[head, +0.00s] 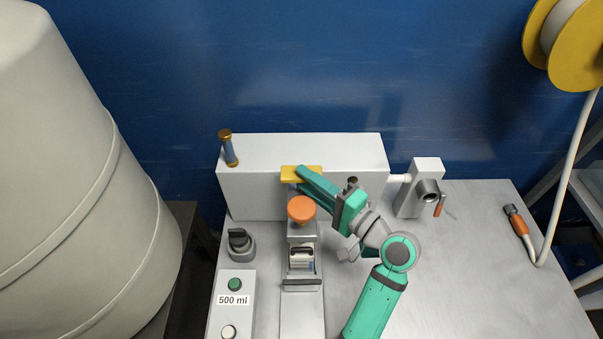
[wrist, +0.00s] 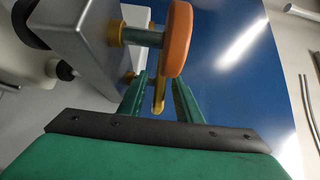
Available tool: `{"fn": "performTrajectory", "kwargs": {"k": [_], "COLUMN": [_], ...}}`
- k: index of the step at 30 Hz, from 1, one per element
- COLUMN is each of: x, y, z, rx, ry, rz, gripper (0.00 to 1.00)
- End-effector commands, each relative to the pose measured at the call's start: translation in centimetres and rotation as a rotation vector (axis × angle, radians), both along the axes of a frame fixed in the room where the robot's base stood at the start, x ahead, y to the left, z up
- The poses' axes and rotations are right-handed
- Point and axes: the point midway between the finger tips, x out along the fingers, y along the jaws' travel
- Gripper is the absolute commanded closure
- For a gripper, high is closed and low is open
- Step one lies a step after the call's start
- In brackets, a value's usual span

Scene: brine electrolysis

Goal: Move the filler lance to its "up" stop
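A yellow bar (head: 290,174), which looks like the handle of the filler lance, sits at the front of the white box, above a round orange knob (head: 301,208). The lance itself is not clearly visible. My gripper (head: 302,176) reaches the yellow bar from the right, its fingers overlapping it in the head view. In the wrist view, the yellow part (wrist: 159,92) stands between my two green fingers (wrist: 160,90), with gaps showing on both sides. My gripper is open around it. The orange knob (wrist: 177,38) is just beyond the fingertips.
The white box (head: 355,155) stands at the back of the grey bench (head: 470,290). A bottle slot (head: 302,258) lies below the knob. A panel with a "500 ml" label (head: 233,300) and a dark rotary knob (head: 240,243) are left. A crank valve (head: 427,188) is right.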

Motion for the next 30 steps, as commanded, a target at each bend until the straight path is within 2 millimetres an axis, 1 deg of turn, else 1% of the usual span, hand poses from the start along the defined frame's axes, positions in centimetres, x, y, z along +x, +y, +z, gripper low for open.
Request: {"fn": "performTrajectory", "kwargs": {"k": [3,7,18,20,21,22,27,30], "x": [1.1,1.9,2.2,2.2,2.2,2.2,2.2,2.2], "y": [0.7,1.1,1.4,1.4,1.4,1.5,1.4,1.0], "z": [0.0,0.0,0.0,0.0,0.0,0.0,0.0,0.6], "rx": [-0.001,0.000,-0.001,-0.001,-0.001,-0.001,-0.001,-0.002], "ry": [-0.001,0.000,-0.001,-0.001,-0.001,-0.001,-0.001,-0.002], "rz": [-0.006,-0.012,-0.014,-0.013,-0.013,-0.013,-0.013,-0.020], "gripper": [0.69,0.69,0.69,0.83,0.93,1.00,1.00,1.00]}}
